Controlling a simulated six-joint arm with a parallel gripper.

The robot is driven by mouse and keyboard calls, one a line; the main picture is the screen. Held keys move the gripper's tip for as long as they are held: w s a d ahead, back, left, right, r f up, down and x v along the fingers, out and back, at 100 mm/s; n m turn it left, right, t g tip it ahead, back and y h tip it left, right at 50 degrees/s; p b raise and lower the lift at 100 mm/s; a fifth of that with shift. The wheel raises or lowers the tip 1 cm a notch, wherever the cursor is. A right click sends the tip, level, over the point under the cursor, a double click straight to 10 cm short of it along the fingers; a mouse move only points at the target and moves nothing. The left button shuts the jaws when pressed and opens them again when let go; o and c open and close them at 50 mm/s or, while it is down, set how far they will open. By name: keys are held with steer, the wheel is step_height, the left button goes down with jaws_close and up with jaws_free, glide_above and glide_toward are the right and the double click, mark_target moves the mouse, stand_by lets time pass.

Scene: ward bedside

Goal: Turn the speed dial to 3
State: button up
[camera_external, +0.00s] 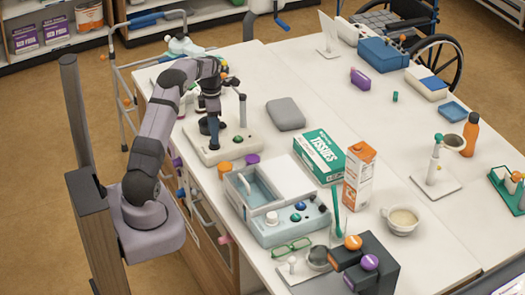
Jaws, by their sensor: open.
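My gripper (211,112) points down above the left part of a cream-coloured device (222,151) near the table's left edge. It is open. A dark blue upright part (214,128) stands on the device just below the jaws; whether they touch or surround it I cannot tell. The device also carries a grey lever post (243,112) and a small green knob (237,139). A pale blue machine (268,236) nearer the front has a white round knob (272,218) and small blue and green knobs. No dial marked with speed numbers is readable at this size.
An orange jar (225,171) and a purple one (252,159) stand between the two devices. The table's middle rear is mostly clear.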

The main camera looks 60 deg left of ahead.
steer(key=shift+f+p, duration=0.4)
steer(key=shift+f, duration=1.15)
steer(key=c, duration=1)
steer(key=shift+c, duration=0.2)
